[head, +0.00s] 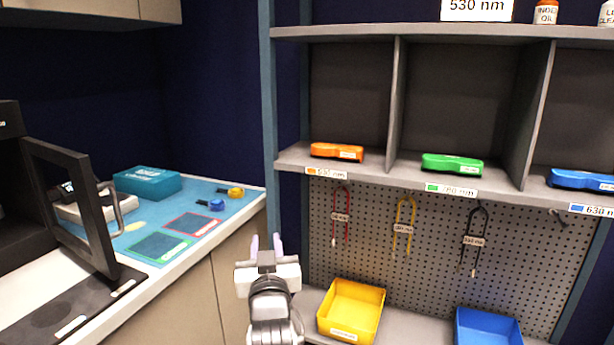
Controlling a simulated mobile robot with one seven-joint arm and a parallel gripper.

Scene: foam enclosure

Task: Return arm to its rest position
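My gripper (266,243) is at the lower middle of the head view, on the raised end of my arm. Its two pale fingers point up and away from me, with a gap between them. No object shows between the fingers. The gripper appears in front of the gap between the counter at left and the shelf unit at right. It does not appear to touch either. The lower arm is cut off by the bottom edge of the picture.
The shelf (400,178) holds an orange case (336,152), a green case (452,163) and a blue case (582,180). Below are a yellow bin (352,308) and a blue bin (487,328). At left, an open black door frame (70,205) stands over the counter, near a teal box (147,182).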

